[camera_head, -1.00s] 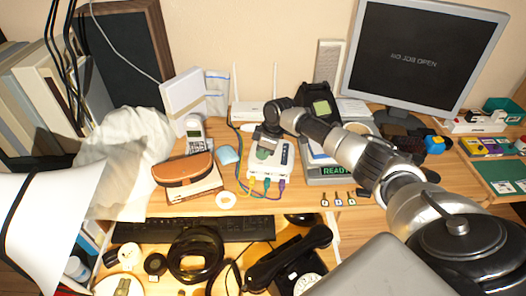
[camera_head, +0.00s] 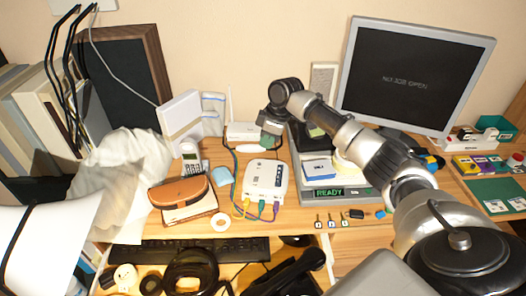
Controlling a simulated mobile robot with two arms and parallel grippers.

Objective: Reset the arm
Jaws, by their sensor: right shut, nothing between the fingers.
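My right arm (camera_head: 355,140) reaches in from the lower right across the desk toward the back. Its gripper (camera_head: 267,140) points down, shut and empty, just behind the white box (camera_head: 266,178) with coloured cables. I cannot tell how high it is above the desk. My left gripper is out of view. A black desk phone (camera_head: 290,272) sits at the bottom front, partly cut off by the picture edge.
A monitor (camera_head: 412,75) stands behind my arm. A grey device reading READY (camera_head: 343,193) lies under the arm, with a blue-white box (camera_head: 318,170) on it. A white router (camera_head: 243,131) is beside the gripper. A brown case (camera_head: 179,192) and keys (camera_head: 331,219) lie in front.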

